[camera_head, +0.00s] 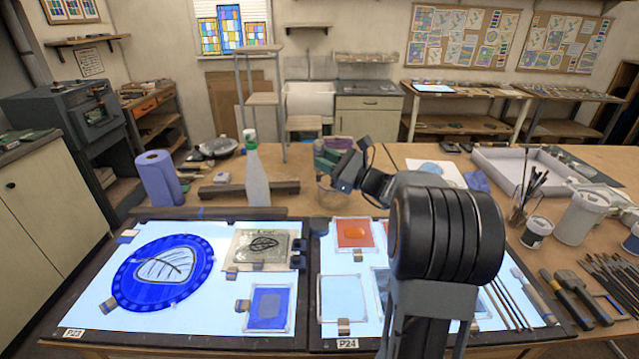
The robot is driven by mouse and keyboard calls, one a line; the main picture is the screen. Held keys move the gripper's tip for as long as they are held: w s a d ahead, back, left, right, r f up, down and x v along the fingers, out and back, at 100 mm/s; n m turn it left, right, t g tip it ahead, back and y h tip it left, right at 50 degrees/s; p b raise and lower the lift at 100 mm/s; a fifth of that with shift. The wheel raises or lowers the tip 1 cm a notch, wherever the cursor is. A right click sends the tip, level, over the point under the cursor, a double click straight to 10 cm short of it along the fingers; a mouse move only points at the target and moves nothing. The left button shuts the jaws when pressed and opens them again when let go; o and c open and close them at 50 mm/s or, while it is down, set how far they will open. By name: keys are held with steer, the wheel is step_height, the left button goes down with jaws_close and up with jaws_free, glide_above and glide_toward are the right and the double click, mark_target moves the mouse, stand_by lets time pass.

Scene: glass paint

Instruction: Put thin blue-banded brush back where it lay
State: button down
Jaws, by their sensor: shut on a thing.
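My gripper (334,172) is out beyond the far edge of the light panels, at the middle of the bench. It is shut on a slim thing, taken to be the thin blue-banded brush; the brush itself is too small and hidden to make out. A clear glass jar (328,197) stands just below the gripper, partly covered by it. Several thin brushes (508,303) lie side by side on the right part of the right light panel (345,262). My arm hides the middle of that panel.
A blue roundel (163,272) and glass samples lie on the left panel. A bottle (255,175) and a blue paper roll (160,178) stand behind it. At right are a pot of upright brushes (525,205), white tubs (580,217), a tray (530,170) and hand tools (575,297).

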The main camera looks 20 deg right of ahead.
steer(key=shift+r, duration=0.3)
steer(key=n+g, duration=0.1)
steer(key=n+g+p, duration=0.1)
steer(key=n+g, duration=0.1)
steer(key=n+g+p, duration=0.1)
steer(key=n, duration=0.1)
steer(key=shift+d+r+g+y, duration=0.1)
steer(key=shift+r+g+y, duration=0.15)
steer(key=shift+g+y, duration=0.15)
steer(key=n+g+p, duration=0.1)
steer(key=n+g, duration=0.1)
steer(key=shift+n+g+h+p, duration=0.3)
steer(key=shift+p, duration=0.05)
steer(key=n+g+h+p, duration=0.2)
steer(key=n+g+p, duration=0.1)
steer(key=shift+r+n+g+p, duration=0.15)
steer(key=shift+n+g+p, duration=0.15)
steer(key=n+g+h, duration=0.1)
steer(key=n+h, duration=0.1)
steer(key=h, duration=0.1)
steer(key=n+g+h, duration=0.2)
steer(key=n+h, duration=0.1)
steer(key=h, duration=0.1)
steer(key=f+n+g+h, duration=0.1)
steer(key=n+h, duration=0.2)
steer(key=h, duration=0.1)
steer(key=shift+g, duration=0.4)
